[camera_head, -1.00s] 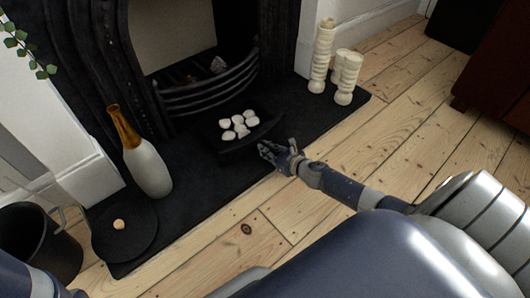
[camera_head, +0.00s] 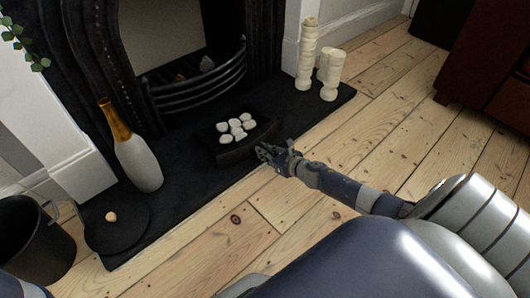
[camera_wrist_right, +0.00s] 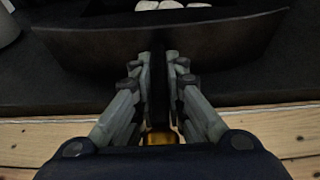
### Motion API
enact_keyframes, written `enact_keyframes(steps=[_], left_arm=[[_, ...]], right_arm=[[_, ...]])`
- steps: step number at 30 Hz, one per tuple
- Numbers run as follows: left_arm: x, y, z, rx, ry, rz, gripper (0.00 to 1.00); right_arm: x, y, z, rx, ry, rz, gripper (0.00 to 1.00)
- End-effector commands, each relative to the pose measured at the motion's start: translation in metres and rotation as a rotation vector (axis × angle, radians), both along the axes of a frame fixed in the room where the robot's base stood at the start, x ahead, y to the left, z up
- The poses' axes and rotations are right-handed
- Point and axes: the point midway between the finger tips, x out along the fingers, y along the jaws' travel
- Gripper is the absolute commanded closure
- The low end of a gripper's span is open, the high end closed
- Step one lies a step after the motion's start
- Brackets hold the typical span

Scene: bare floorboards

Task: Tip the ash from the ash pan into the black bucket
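The ash pan (camera_head: 240,152) is a low black tray with several white lumps (camera_head: 236,127) in it, at the middle of the black hearth. My right gripper (camera_head: 268,155) is at the pan's front side. In the right wrist view its fingers (camera_wrist_right: 159,75) are closed around a dark upright handle with a brass-coloured end (camera_wrist_right: 161,137), in front of the pan's wall (camera_wrist_right: 220,42). I cannot tell whether the pan is clear of the hearth. The black bucket (camera_head: 40,250) stands on the floor at the lower left. My left gripper is out of view; only part of that arm shows.
A white bottle with an amber neck (camera_head: 138,160) stands on the hearth between bucket and pan. A round black plate (camera_head: 118,240) with a small tan ball (camera_head: 111,217) is beside the bucket. Cream candle pillars (camera_head: 306,55) stand to the right. The floorboards (camera_head: 400,130) there are clear.

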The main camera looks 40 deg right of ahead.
Motion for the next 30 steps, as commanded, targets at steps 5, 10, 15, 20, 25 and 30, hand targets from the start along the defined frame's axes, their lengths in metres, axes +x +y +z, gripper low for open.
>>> enact_keyframes(steps=[5, 10, 15, 20, 25, 30], left_arm=[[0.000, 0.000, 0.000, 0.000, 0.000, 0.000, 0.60], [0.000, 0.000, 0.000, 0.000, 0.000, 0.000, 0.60], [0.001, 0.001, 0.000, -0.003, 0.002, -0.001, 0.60], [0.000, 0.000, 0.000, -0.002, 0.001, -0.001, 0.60], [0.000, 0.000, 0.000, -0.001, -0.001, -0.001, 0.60], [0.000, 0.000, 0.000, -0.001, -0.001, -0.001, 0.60]], right_arm=[[0.000, 0.000, 0.000, 0.000, 0.000, -0.001, 0.65], [0.000, 0.000, 0.000, 0.000, 0.000, -0.001, 0.65], [-0.004, -0.001, 0.001, -0.001, 0.001, -0.002, 0.65], [-0.021, -0.003, 0.007, -0.002, 0.002, 0.001, 0.65], [-0.049, -0.007, 0.018, -0.002, 0.003, 0.001, 0.65], [-0.075, -0.010, 0.029, -0.002, 0.003, -0.001, 0.65]])
